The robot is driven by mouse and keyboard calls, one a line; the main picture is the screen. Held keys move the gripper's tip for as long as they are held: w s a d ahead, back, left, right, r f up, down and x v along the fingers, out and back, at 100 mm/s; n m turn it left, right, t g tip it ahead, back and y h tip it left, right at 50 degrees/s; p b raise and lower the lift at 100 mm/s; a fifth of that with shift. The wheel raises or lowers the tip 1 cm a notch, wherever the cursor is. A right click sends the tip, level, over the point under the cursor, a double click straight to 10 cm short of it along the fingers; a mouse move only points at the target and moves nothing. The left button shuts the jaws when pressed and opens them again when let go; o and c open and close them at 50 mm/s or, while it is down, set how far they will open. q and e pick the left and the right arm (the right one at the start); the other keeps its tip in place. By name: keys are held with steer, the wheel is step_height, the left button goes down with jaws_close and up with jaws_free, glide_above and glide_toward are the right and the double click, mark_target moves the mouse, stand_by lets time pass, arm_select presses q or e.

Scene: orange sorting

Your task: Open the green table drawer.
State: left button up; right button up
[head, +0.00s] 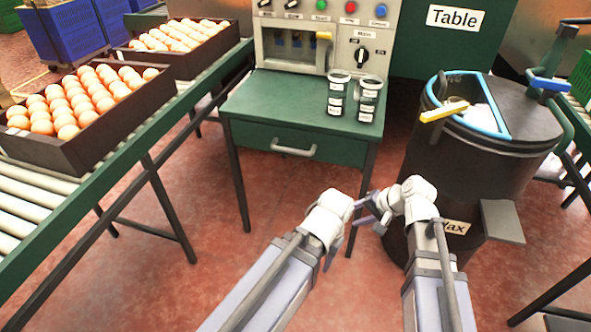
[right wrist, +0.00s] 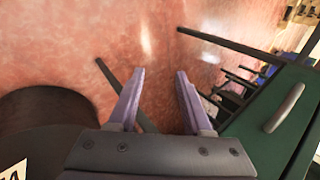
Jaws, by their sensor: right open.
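The green table (head: 252,97) stands in the middle of the head view. Its drawer (head: 245,137) looks shut, its front flush under the tabletop. A pale bar handle (head: 293,150) crosses the drawer front. The handle also shows at the right edge of the right wrist view (right wrist: 283,108). My right gripper (head: 368,211) is in front of the table's right leg, below and to the right of the handle. In the right wrist view its jaws (right wrist: 161,72) are apart and empty, away from the handle. My left gripper (head: 331,248) is below the drawer; its fingers are mostly hidden.
A black wax drum (head: 480,160) stands close on the right. A roller conveyor (head: 45,205) with crates of oranges (head: 75,155) runs along the left. Red floor lies open before the table.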

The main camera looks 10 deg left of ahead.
steer(key=w+a+r+m+t+y, duration=0.1)
steer(key=w+a+r+m+y, duration=0.3)
steer(key=a, duration=0.3)
steer(key=m+t+y, duration=0.2)
steer(key=m+y, duration=0.1)
steer(key=y, duration=0.1)
glide_toward(302, 153)
steer(key=x, duration=0.4)
steer(key=shift+w+a, duration=0.15)
steer(key=shift+a, duration=0.05)
steer(key=shift+b+x, duration=0.9)
steer(key=shift+x, duration=3)
steer(key=shift+f, duration=0.15)
jaws_close()
